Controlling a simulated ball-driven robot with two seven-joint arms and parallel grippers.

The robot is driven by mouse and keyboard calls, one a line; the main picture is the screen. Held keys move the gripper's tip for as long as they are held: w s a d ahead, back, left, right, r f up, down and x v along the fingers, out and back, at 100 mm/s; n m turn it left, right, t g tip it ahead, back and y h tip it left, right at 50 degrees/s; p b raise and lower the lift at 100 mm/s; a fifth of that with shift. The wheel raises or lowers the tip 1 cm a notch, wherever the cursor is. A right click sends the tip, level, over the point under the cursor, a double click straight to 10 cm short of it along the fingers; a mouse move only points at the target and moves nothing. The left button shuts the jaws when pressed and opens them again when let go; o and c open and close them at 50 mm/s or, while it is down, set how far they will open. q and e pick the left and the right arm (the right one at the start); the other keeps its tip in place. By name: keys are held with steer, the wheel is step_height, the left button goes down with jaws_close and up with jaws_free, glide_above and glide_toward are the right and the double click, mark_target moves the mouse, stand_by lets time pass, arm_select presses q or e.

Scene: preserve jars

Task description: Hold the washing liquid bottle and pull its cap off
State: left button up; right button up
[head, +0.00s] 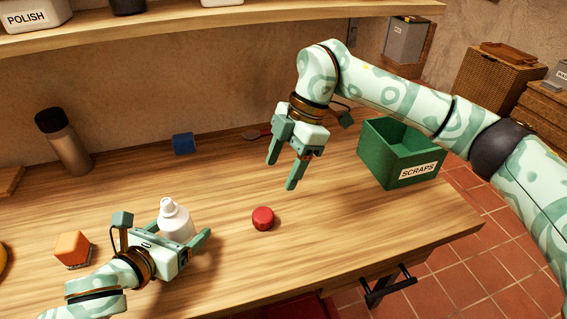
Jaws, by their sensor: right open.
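The white bottle (174,222) stands on the wooden worktop at the lower left, with a narrower white top (167,205) that looks like its cap. My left gripper (188,236) is low at the bottle, its body covering the bottle's lower part. One finger shows on the bottle's right side; the other is hidden, so I cannot tell whether it grips the bottle. My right gripper (281,169) is open and empty, pointing down above the worktop, up and to the right of the bottle and well apart from it.
A red round object (263,218) lies right of the bottle. An orange block (72,247) is to the left. The green SCRAPS box (382,157) stands at the right.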

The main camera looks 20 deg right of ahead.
arm_select(q)
steer(key=shift+r, duration=0.1)
steer(key=shift+s+r, duration=0.1)
steer(key=v, duration=1.1)
steer(key=shift+s+a, duration=0.3)
steer(key=shift+a, duration=0.05)
